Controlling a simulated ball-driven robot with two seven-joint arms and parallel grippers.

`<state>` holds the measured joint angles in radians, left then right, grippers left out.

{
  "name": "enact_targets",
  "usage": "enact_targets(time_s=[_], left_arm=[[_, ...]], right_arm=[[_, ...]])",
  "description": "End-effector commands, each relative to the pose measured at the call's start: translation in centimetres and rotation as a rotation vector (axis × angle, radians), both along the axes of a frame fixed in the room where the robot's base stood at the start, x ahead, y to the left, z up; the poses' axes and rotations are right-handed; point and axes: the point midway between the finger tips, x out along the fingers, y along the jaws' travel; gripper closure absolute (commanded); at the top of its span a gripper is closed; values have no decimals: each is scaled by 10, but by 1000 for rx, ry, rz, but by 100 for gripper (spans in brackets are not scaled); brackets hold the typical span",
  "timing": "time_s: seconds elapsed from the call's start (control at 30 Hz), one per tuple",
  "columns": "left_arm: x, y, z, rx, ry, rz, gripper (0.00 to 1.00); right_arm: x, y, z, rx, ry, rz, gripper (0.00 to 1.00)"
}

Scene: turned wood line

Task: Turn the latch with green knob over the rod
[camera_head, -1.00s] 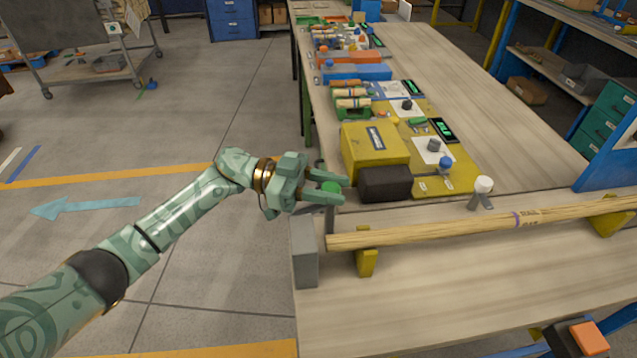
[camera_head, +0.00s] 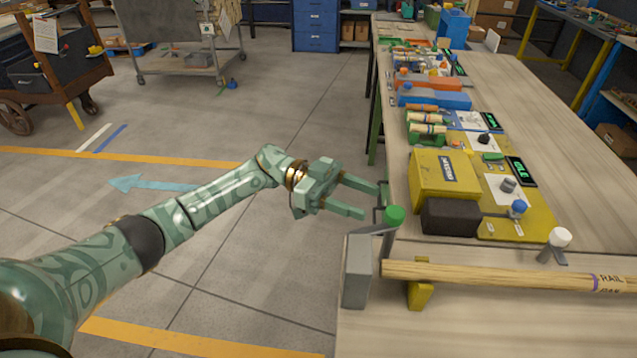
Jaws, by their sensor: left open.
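The green knob (camera_head: 394,216) tops a dark latch at the left end of the wooden rod (camera_head: 490,276). The latch stands beside a grey block (camera_head: 358,270); its exact angle to the rod is hard to tell. The rod lies across the table on a yellow support (camera_head: 420,295). My left gripper (camera_head: 374,201) is open and empty, just left of the green knob, with its fingers pointing right. One finger passes close to the knob; I cannot tell whether it touches. My right gripper is not in view.
A white knob (camera_head: 559,238) on a grey bracket stands behind the rod at the right. A dark block (camera_head: 451,216) and a yellow box (camera_head: 443,180) sit behind the rod's left end. Open floor lies left of the table.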

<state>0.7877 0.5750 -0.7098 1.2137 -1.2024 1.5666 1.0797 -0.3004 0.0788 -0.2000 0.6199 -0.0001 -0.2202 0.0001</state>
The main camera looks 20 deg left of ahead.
Motion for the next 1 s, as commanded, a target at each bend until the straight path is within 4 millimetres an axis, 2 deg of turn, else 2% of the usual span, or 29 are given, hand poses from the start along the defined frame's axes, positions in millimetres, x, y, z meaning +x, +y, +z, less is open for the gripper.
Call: enact_targets(time_s=[0.03,0.1,0.3,0.5,0.77,0.93,0.97,1.0], left_arm=[[2,16,-2,4,1,5,48],[4,34,-3,3,1,5,48],[6,75,-3,2,2,2,48],[7,91,-1,0,0,1,48],[7,92,0,-1,-1,1,48],[3,96,-8,7,17,7,95],[2,99,-11,12,23,12,100],[0,104,-15,22,35,18,100]], right_arm=[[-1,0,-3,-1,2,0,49],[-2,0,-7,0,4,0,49],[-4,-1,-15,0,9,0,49],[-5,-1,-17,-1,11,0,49],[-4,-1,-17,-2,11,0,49],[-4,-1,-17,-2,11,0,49],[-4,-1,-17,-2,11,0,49],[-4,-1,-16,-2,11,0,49]])
